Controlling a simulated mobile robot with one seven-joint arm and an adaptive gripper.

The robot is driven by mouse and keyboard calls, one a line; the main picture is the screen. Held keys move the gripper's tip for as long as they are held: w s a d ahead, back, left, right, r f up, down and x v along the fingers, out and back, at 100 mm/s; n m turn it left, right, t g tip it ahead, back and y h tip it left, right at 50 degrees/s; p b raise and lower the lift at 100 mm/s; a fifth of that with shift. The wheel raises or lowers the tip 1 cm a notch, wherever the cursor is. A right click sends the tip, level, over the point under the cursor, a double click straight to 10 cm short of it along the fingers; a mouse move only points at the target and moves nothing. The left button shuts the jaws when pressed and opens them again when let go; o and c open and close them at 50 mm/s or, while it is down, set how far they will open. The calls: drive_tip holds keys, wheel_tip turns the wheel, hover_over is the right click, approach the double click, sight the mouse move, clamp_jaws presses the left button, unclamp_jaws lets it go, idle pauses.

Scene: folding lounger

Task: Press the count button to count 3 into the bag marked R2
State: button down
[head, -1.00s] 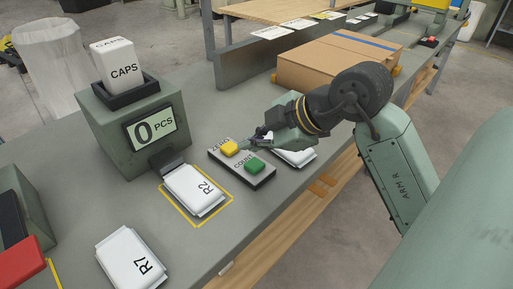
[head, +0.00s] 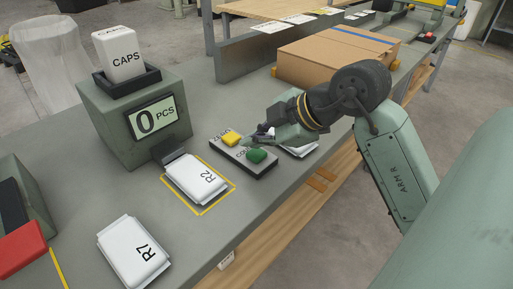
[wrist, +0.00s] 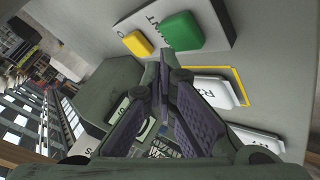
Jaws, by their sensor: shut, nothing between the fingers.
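The bag marked R2 (head: 190,181) lies flat inside a yellow outline below the counter's spout, and it also shows in the wrist view (wrist: 215,90). The counter (head: 110,133) reads 0 PCS on its display (head: 153,118). A control plate beside the bag carries the yellow ZERO button (head: 231,138) and the green COUNT button (head: 256,155). Both buttons show in the wrist view, green (wrist: 180,31) and yellow (wrist: 137,43). My gripper (head: 252,138) is shut and empty, with its fingertips close by the two buttons; I cannot tell whether they touch.
A bag marked R7 (head: 134,254) lies at the front left. Another white bag (head: 300,149) is partly hidden behind my gripper. A cardboard box (head: 330,66) stands farther back. A red part (head: 20,248) sits at the left edge. The bench's front edge runs close to the plate.

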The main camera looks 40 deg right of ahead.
sight(255, 155)
drive_tip(key=shift+f, duration=0.1)
idle(0.6)
drive_tip(key=shift+f+b, duration=0.35)
drive_tip(key=shift+b, duration=0.3)
drive_tip(key=shift+f+b, duration=0.5)
drive_tip(key=shift+b, duration=0.1)
idle(0.4)
drive_tip(key=shift+r, duration=0.15)
drive_tip(key=shift+r+p, duration=0.5)
drive_tip(key=shift+r, duration=0.3)
drive_tip(key=shift+r+p, duration=1.35)
drive_tip(key=shift+r, duration=1.15)
